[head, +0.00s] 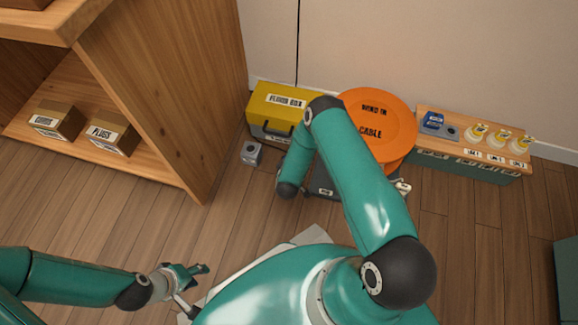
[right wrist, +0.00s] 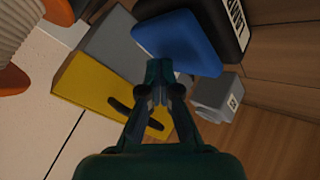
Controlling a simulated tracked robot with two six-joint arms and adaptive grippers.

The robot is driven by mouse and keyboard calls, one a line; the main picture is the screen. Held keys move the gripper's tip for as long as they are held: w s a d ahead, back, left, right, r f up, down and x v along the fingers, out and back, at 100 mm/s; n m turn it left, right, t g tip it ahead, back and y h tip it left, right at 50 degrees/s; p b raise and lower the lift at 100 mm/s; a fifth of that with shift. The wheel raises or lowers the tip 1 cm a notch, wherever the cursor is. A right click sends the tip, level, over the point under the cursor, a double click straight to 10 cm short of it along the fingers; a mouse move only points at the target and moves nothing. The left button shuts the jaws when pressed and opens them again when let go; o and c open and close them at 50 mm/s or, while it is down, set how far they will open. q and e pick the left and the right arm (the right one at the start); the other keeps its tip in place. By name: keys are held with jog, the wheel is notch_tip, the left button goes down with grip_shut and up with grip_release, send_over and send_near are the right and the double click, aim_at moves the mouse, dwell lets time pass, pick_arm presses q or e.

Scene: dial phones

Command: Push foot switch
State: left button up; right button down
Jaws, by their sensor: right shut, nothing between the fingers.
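The foot switch shows in the right wrist view as a blue pedal (right wrist: 178,42) on a black body with a white label. In the head view only part of its dark body (head: 323,186) shows, and my right arm hides the pedal. My right gripper (right wrist: 160,68) is shut and empty, with its tips overlapping the lower edge of the pedal in the right wrist view. I cannot tell whether they touch it. The head view hides this gripper behind my right arm. My left gripper (head: 199,288) is open and empty, low at the left above the floor.
A yellow box (head: 268,110) with a handle and an orange cable reel (head: 385,122) stand by the wall. A small grey box (head: 251,153) stands on the floor. A low bench (head: 470,168) holds bottles at the right. A wooden shelf (head: 165,90) is at the left.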

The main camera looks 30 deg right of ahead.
jog(key=shift+f, duration=0.35)
dwell(0.3)
jog(key=shift+r, duration=0.6)
jog(key=shift+p, duration=0.3)
notch_tip(320, 180, up, 6)
jog(key=p, duration=0.4)
jog(key=shift+p, duration=0.35)
